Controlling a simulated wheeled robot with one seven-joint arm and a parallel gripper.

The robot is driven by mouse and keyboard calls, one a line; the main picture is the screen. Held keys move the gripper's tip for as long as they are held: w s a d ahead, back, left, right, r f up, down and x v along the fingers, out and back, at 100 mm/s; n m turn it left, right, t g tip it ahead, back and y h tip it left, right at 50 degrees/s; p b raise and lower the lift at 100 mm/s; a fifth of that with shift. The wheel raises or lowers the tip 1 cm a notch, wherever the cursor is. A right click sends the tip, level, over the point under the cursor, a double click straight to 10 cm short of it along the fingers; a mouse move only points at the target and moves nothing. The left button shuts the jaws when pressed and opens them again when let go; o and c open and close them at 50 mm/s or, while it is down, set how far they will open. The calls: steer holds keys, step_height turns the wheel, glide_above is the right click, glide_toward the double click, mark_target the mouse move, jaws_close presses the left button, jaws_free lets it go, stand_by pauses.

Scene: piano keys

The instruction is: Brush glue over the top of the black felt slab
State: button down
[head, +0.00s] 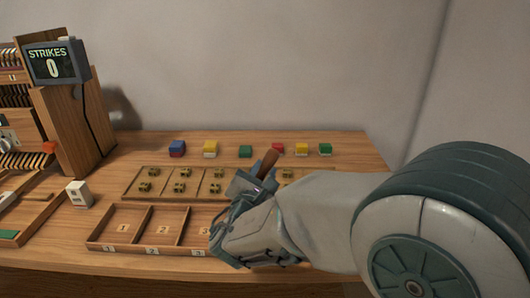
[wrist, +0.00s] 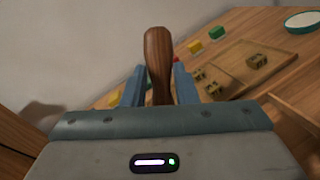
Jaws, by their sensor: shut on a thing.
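My gripper (head: 247,188) is shut on a brown wooden handle (head: 268,160), which is probably the brush. The handle tilts up out of the jaws in the head view. In the wrist view the handle (wrist: 158,45) rises between the two blue-grey fingers of my gripper (wrist: 159,85). The bristle end is hidden, so I cannot tell whether it carries glue or touches anything. I cannot make out the black felt slab in either view; my arm covers the right front of the table. A round dish with a teal rim (wrist: 303,21) shows at the wrist view's upper right.
A wooden tray with numbered compartments (head: 120,210) lies at the front. Behind it, a shallow board (head: 135,193) holds several brass pieces. Several coloured blocks, including a blue one (head: 177,148), line the back. A wooden cabinet with a strikes display (head: 55,62) stands left.

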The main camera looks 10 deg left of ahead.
steer(key=shift+s+a+r, duration=0.1)
steer(key=shift+a+r, duration=0.15)
steer(key=shift+r, duration=0.35)
steer(key=shift+r+p, duration=1.2)
steer(key=shift+r, duration=0.65)
